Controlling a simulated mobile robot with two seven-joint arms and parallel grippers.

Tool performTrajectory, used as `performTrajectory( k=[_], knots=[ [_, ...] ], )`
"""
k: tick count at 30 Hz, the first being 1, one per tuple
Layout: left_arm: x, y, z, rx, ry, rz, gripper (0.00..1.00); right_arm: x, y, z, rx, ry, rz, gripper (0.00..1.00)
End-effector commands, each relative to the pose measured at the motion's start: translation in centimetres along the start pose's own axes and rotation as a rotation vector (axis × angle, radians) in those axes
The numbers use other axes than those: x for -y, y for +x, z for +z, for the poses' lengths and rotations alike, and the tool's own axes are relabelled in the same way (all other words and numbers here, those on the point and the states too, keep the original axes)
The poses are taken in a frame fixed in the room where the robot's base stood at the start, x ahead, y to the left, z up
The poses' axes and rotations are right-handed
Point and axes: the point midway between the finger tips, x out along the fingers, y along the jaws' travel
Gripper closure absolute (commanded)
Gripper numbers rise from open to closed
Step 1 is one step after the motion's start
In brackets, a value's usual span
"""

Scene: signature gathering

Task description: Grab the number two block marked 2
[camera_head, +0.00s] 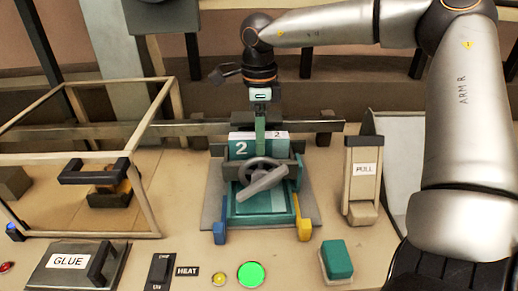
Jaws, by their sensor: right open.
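The block marked 2 (242,149) is teal with a white 2 on its front face. It sits upright in the dark press-like fixture (228,170), behind a grey handwheel (264,176). A white top with a small 2 shows at its right. My right gripper (260,140) points down from above, over the middle of the block. It is open, and a teal finger overlaps the block's upper part in the picture. Whether it touches the block cannot be told. My left gripper is not in view.
A framed box with a black handle (95,171) stands left. A GLUE lid (75,264), a HEAT switch (160,270) and a lit green button (251,274) lie in front. A PULL lever (362,180) stands right of the fixture.

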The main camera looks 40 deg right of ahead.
Motion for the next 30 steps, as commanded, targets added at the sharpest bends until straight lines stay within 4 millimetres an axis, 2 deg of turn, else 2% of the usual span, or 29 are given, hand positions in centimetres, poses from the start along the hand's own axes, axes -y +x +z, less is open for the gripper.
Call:
performTrajectory(
  k=[4, 11, 30],
  knots=[
    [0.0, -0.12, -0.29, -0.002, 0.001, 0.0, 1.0, -0.02, 1.27, 0.01, 0.001, 0.0, 0.0, 0.28],
    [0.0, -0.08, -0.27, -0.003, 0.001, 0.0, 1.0, 0.01, 1.39, 0.03, 0.002, 0.001, -0.002, 0.28],
    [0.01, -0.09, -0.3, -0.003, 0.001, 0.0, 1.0, 0.03, 1.32, 0.04, 0.001, 0.0, -0.003, 0.99]
  ],
)
